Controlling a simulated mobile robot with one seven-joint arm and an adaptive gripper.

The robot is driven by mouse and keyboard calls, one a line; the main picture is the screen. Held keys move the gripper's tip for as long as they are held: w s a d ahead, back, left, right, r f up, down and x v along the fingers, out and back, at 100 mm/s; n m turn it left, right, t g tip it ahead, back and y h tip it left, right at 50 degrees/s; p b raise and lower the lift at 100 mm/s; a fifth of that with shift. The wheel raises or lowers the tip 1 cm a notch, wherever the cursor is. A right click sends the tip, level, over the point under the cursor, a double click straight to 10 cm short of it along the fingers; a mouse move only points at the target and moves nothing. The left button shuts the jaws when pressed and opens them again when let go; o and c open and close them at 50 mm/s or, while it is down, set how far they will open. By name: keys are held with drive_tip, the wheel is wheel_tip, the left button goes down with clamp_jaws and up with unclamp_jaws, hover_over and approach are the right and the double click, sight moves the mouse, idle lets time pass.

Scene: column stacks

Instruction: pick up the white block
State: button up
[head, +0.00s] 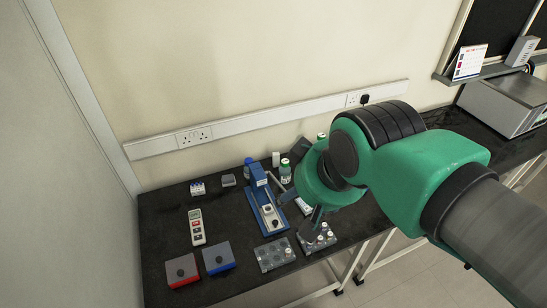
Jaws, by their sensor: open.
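A small white upright piece (276,158) stands at the back of the black bench, near the wall; it looks like the white block, though it is too small to be sure. Another white item (304,206) shows partly beside my gripper, and its full shape is hidden. My gripper (298,208) is open, pointing down over the right part of the bench, in front of and to the right of the upright white piece. My green wrist covers part of the bench behind it. I cannot tell whether the fingers touch anything.
A blue device (259,188) stands just left of my gripper. Red (183,264) and blue (218,257) boxes and a handheld meter (197,228) are at left. A green-labelled bottle (285,173) stands behind.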

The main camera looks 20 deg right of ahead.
idle(0.4)
drive_tip(key=c, duration=0.3)
drive_tip(key=shift+w+r, duration=0.1)
drive_tip(key=shift+c, duration=0.2)
drive_tip(key=w+d+f+m+g, duration=0.1)
drive_tip(key=w+d+g, duration=0.15)
drive_tip(key=w, duration=1.25)
drive_tip(key=w+d+f+g, duration=0.1)
drive_tip(key=w+d, duration=0.3)
drive_tip(key=w, duration=1.1)
drive_tip(key=w+d+f+g, duration=0.1)
drive_tip(key=w+d+f, duration=0.4)
drive_tip(key=w+f, duration=0.6)
drive_tip(key=w+d+f+m+g+b, duration=0.1)
drive_tip(key=w+d+f, duration=0.4)
drive_tip(key=w+f, duration=0.6)
wheel_tip(320, 180, down, 3)
